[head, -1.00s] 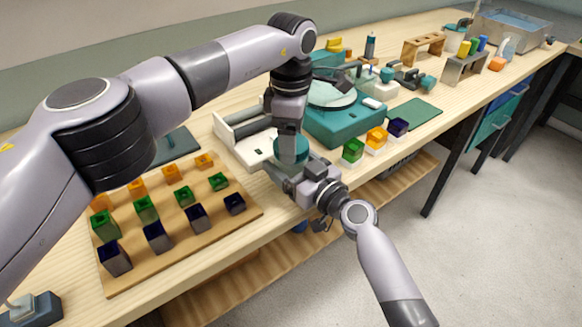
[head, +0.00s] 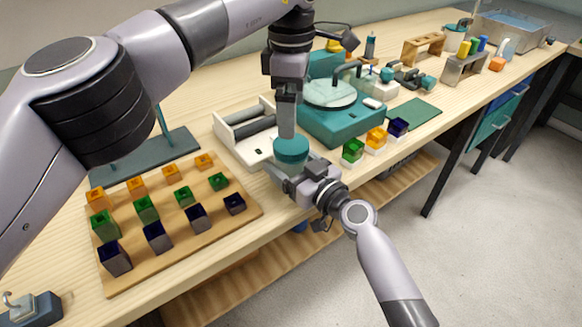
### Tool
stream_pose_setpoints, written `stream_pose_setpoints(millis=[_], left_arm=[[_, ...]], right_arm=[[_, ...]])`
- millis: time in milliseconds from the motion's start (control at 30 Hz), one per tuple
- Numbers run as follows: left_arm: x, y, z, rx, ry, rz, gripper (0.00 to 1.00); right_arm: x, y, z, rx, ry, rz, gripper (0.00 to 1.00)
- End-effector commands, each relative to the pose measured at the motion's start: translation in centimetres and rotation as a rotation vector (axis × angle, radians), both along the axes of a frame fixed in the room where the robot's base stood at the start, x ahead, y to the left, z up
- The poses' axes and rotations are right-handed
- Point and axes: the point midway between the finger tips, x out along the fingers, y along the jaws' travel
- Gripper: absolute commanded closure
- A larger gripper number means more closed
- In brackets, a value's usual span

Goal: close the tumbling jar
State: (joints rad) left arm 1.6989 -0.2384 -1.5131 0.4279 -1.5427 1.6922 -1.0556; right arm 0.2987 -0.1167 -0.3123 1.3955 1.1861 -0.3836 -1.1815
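A round teal lid-like piece (head: 291,150) shows at the front edge of the bench, by the white roller stand. It appears to be the top of the tumbling jar; the jar's body below it is hidden. My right gripper (head: 288,172) reaches in from the lower right, with its fingers on either side just below the teal piece, and appears shut on the jar. My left gripper (head: 287,136) points straight down onto the teal piece from above. Its fingertips are seen edge-on at the top of that piece, so their opening is unclear.
A white stand with dark rollers (head: 222,131) lies behind the grippers. A teal machine (head: 345,128) with a round plate is to the right. A wooden board (head: 120,285) with several coloured cups is at left. Small green, orange and dark blocks line the bench edge.

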Motion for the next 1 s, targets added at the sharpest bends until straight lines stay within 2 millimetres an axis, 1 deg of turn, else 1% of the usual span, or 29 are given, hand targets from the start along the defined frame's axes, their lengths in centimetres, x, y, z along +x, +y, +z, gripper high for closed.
stream_pose_setpoints(millis=[100,300,333,400,633,767,1000], left_arm=[[0.0,0.0,0.5,0.0,0.0,0.001,0.0],[0.0,0.0,0.5,0.0,0.001,0.0,0.0],[0.0,0.0,0.4,0.0,0.001,0.0,0.0],[0.0,0.0,0.4,0.0,0.001,0.0,0.0],[0.0,0.0,0.4,0.0,0.001,0.0,0.0],[0.0,0.0,0.4,0.0,0.001,0.0,0.0],[0.0,0.0,0.3,0.0,0.001,0.0,0.0]], right_arm=[[0.0,0.0,-0.1,-0.001,0.001,0.001,1.0],[0.0,0.0,-0.1,-0.001,0.001,0.001,1.0],[0.0,0.0,-0.1,-0.001,0.001,0.001,0.19],[0.0,0.0,0.0,-0.001,0.001,0.001,0.0],[0.0,0.0,0.0,-0.001,0.001,0.0,0.0],[-0.4,-0.4,-0.1,-0.001,0.0,0.0,0.0],[-2.7,-2.3,-0.2,-0.002,0.0,-0.001,0.0]])
